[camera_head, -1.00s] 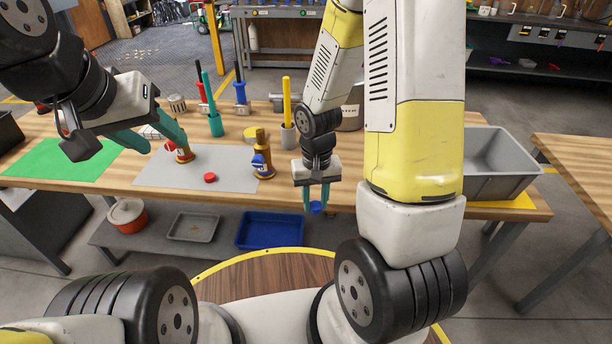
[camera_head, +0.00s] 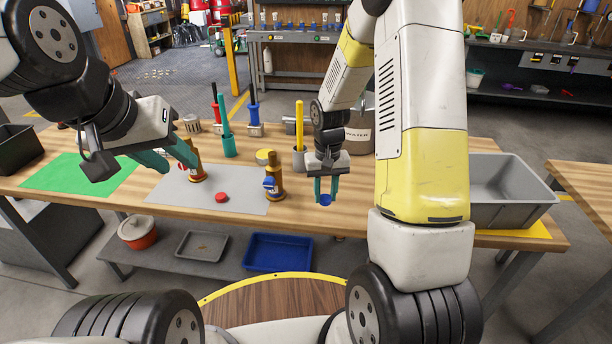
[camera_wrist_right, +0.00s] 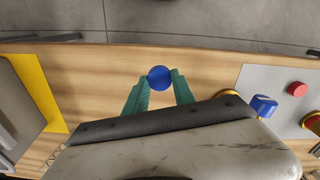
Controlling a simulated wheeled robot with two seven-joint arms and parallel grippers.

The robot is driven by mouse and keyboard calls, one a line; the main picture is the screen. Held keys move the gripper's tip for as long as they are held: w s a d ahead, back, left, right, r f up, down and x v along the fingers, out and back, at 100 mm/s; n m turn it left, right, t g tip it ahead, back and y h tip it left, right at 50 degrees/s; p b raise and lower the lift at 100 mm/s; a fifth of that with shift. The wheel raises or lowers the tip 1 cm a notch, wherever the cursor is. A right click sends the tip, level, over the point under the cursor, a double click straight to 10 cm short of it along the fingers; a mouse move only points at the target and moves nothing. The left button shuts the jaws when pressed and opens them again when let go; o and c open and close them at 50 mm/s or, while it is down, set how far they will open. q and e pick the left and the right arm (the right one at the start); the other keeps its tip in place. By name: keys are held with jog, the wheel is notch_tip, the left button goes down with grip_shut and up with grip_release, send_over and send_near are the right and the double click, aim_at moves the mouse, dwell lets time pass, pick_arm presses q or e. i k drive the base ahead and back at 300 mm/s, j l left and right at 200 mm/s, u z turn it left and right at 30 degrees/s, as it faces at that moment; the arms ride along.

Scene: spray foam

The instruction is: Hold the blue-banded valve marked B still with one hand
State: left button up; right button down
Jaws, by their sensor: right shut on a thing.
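The blue-banded valve (camera_head: 272,185), a brass body with a blue part on its side, stands upright on the grey mat (camera_head: 238,188). It also shows at the right in the right wrist view (camera_wrist_right: 263,105). The letter B is not readable. My right gripper (camera_head: 325,196) is to the right of this valve, apart from it, shut on a round blue cap (camera_wrist_right: 159,77) between its fingertips. My left gripper (camera_head: 182,167) has its fingers spread beside the red-marked brass valve (camera_head: 195,165) on the mat's left; whether it touches that valve is unclear.
A red cap (camera_head: 221,197) lies on the grey mat. Behind stand a teal holder (camera_head: 229,147), a grey cup with a yellow stick (camera_head: 299,158) and a WATER container (camera_head: 360,138). A grey bin (camera_head: 510,195) is at right. Bare wood lies around my right gripper.

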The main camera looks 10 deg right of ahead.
aim_at(273, 170)
jog(key=k, duration=0.65)
jog(key=u, duration=1.25)
jog(key=l, duration=1.35)
jog(key=k+l, duration=0.1)
jog(key=l, duration=1.2)
